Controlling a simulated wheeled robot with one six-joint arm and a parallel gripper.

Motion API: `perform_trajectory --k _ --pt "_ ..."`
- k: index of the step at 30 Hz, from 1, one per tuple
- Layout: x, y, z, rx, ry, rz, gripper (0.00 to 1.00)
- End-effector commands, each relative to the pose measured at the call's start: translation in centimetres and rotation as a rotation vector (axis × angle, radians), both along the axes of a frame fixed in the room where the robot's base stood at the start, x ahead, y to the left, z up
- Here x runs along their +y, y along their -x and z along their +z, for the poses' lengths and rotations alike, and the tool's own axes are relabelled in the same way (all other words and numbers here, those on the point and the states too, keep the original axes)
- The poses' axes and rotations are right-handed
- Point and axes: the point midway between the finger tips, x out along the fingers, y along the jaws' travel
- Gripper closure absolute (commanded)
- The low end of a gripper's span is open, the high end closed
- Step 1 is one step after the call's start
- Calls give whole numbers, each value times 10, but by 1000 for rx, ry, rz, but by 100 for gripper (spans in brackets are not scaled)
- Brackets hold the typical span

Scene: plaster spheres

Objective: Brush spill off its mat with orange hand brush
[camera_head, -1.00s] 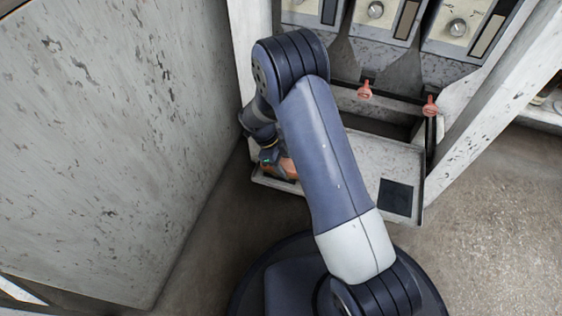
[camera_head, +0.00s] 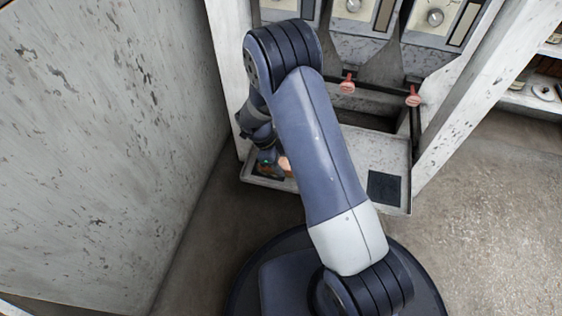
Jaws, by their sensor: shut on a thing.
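My gripper (camera_head: 271,166) is low at the left end of a pale tray-like shelf (camera_head: 350,188), mostly hidden behind my own arm. It is shut on an orange thing, likely the orange hand brush (camera_head: 285,165), of which only a small part shows beside the jaws. A dark square mat (camera_head: 384,187) lies on the right part of the shelf, apart from the gripper. I cannot make out any spill on it. Another dark patch (camera_head: 267,168) shows under the gripper at the shelf's left end; I cannot tell what it is.
Dispensers with grey chutes and red knobs (camera_head: 413,97) stand behind the shelf. A pale wall (camera_head: 110,130) rises close on the left and a white post (camera_head: 480,90) on the right. Concrete floor (camera_head: 470,215) is clear at the right.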

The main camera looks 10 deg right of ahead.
Motion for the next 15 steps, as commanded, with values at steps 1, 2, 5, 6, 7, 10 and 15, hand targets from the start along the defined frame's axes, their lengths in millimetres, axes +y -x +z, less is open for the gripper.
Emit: perform_trajectory --k 1,2,5,6,7,10,15 --pt "3 -1 0 -1 0 1 73" --pt "5 -2 0 -1 0 1 73" --pt "12 -4 1 -1 0 1 73" --pt "15 -5 1 -1 -1 1 73" --pt "16 -6 1 -1 -1 1 73" --pt "19 -7 2 0 0 -1 73" --pt "25 -9 1 -1 0 0 73"
